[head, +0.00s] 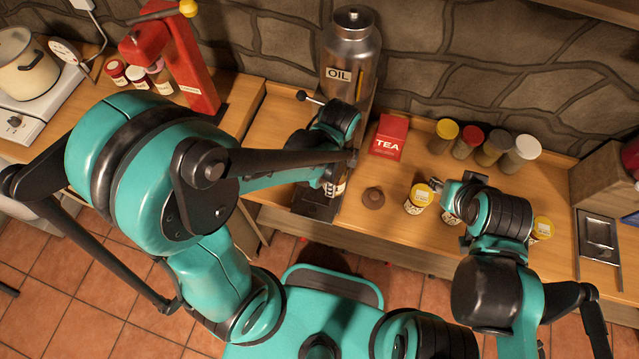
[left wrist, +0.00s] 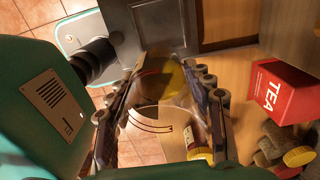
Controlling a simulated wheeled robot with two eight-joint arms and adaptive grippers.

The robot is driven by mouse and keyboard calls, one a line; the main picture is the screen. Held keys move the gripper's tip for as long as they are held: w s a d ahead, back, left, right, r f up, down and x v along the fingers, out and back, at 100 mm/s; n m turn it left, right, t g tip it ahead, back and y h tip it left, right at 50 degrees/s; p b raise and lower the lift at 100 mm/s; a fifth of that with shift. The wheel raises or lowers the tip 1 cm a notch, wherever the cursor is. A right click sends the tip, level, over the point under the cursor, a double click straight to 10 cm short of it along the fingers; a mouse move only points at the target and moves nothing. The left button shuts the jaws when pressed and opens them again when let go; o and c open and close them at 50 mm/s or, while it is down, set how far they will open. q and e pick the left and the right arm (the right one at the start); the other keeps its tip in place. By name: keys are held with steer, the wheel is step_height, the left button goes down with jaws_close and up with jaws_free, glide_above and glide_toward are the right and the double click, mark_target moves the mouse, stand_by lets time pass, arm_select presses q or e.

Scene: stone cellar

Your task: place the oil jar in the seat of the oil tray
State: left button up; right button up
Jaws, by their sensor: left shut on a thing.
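The oil jar (left wrist: 165,85) is clear glass with a yellowish tint, held between the two fingers of my left gripper (left wrist: 160,110) in the left wrist view. In the head view my left gripper (head: 337,168) is mostly hidden by its own arm, over the back edge of a dark tray (head: 312,206) below the metal OIL canister (head: 345,62). The jar's base against the tray cannot be judged. My right gripper (head: 447,190) is beside yellow-lidded jars; its fingers are unclear.
A red TEA box (head: 388,137) stands just right of my left gripper. A brown lid-like piece (head: 374,198) and a yellow-lidded jar (head: 418,199) are near the front edge. Several spice jars (head: 495,146) line the wall. A metal tray (head: 598,238) lies far right.

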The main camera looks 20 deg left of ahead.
arm_select(q)
steer(key=a+f, duration=0.2)
steer(key=w+a+b, duration=0.1)
steer(key=a, duration=0.1)
steer(key=shift+a+f, duration=0.1)
steer(key=shift+f, duration=0.3)
steer(key=shift+f+b, duration=0.85)
steer(key=shift+f, duration=1.1)
steer(key=shift+f, duration=0.1)
steer(key=o, duration=1.5)
steer(key=shift+c, duration=0.2)
